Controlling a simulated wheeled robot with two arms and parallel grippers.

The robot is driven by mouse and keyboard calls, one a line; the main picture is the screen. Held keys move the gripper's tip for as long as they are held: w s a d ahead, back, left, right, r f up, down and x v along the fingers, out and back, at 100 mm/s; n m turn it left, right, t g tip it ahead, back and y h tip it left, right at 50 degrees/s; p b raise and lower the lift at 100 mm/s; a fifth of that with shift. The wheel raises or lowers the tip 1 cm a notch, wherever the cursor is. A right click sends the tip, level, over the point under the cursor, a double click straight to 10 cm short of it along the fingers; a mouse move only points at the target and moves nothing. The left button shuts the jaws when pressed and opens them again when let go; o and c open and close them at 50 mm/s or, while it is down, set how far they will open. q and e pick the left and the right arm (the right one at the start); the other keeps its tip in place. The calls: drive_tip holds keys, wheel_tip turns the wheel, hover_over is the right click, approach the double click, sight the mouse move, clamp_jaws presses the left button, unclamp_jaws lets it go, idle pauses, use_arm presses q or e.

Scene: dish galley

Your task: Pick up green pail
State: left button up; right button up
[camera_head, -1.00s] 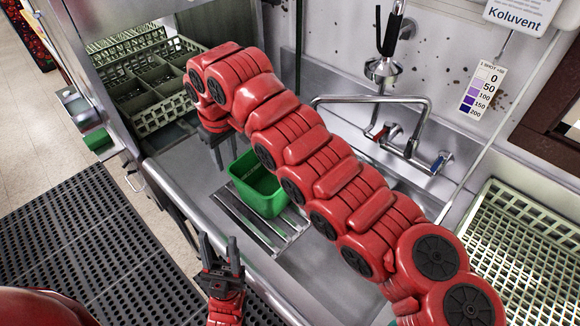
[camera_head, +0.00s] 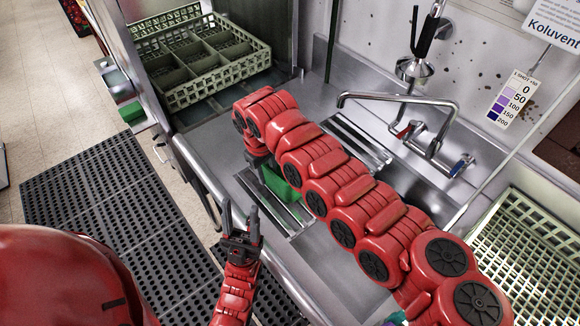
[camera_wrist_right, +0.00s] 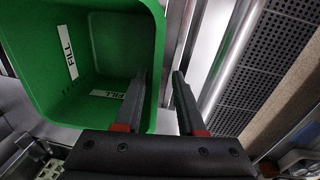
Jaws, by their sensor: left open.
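The green pail (camera_head: 280,188) sits on the drainer slats of the sink counter, mostly hidden behind my right arm in the head view. In the right wrist view the pail (camera_wrist_right: 108,50) fills the upper left, with white "FILL" labels inside. My right gripper (camera_wrist_right: 160,85) is open, with one finger over the inside of the pail and the other outside it. The pail's wall lies between the fingers, with a gap to the outer finger. In the head view my right gripper (camera_head: 260,172) is partly hidden. My left gripper (camera_head: 240,210) is open and empty in front of the counter edge.
A pale green dish rack (camera_head: 200,62) with compartments stands at the back left. A faucet (camera_head: 410,105) rises behind the sink. Another pale rack (camera_head: 520,250) is at the right. A black perforated mat (camera_head: 100,190) covers the floor at left.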

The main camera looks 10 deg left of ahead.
sight(273, 186)
drive_tip(key=f+p, duration=0.1)
drive_tip(key=d+f+p, duration=0.1)
drive_tip(key=shift+w+f+p, duration=0.1)
drive_tip(key=shift+w+p, duration=0.05)
drive_tip(key=shift+p, duration=0.25)
wheel_tip(273, 186, down, 2)
drive_tip(key=shift+w+d+f, duration=0.1)
drive_tip(key=shift+w+f, duration=0.05)
drive_tip(key=shift+f, duration=0.25)
clamp_jaws()
